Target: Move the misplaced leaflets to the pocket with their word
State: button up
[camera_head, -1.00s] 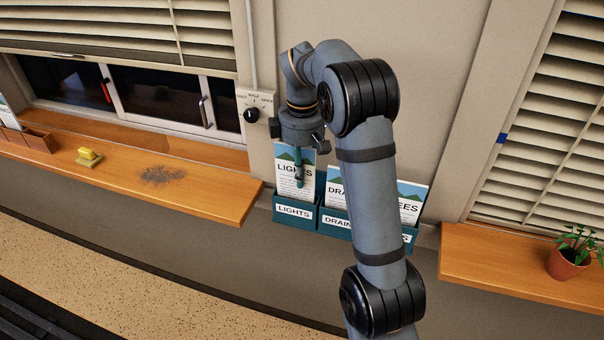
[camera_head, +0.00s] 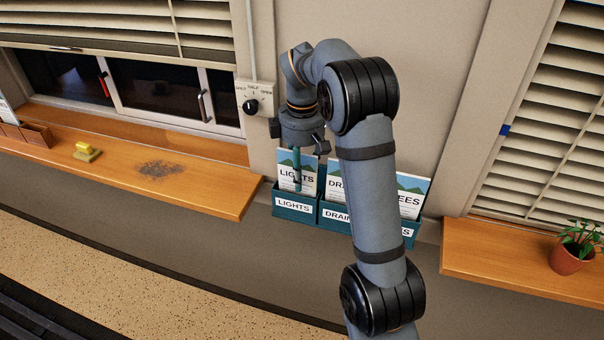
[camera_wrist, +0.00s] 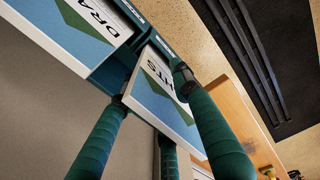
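A LIGHTS leaflet (camera_head: 284,172) stands partly down in the teal pocket labelled LIGHTS (camera_head: 293,206) and sticks up above its front. In the wrist view the leaflet (camera_wrist: 158,96) runs between my teal fingers, one on its printed face and two behind. My gripper (camera_head: 297,178) appears shut on it; the contact behind is hidden. Beside it are a leaflet reading DRA (camera_head: 335,184) in the pocket labelled DRAIN (camera_head: 337,216) and a leaflet ending in EES (camera_head: 411,196) in a right pocket ending in S (camera_head: 408,232). My arm hides parts of both.
A wooden sill (camera_head: 215,198) lies left of the pockets, with a dark smudge and a yellow-topped block (camera_head: 86,151). A wooden leaflet box (camera_head: 35,135) stands at far left. A control knob (camera_head: 250,106) is above the pockets. A potted plant (camera_head: 572,260) stands right.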

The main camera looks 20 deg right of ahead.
aim_at(302, 164)
notch_tip(302, 164, up, 12)
dwell(0.8)
jog(key=shift+f, duration=0.1)
notch_tip(302, 164, down, 8)
jog(key=p, duration=0.2)
jog(key=shift+f+p, duration=0.25)
jog(key=shift+p, duration=0.1)
dwell(0.4)
jog(key=shift+f, duration=0.1)
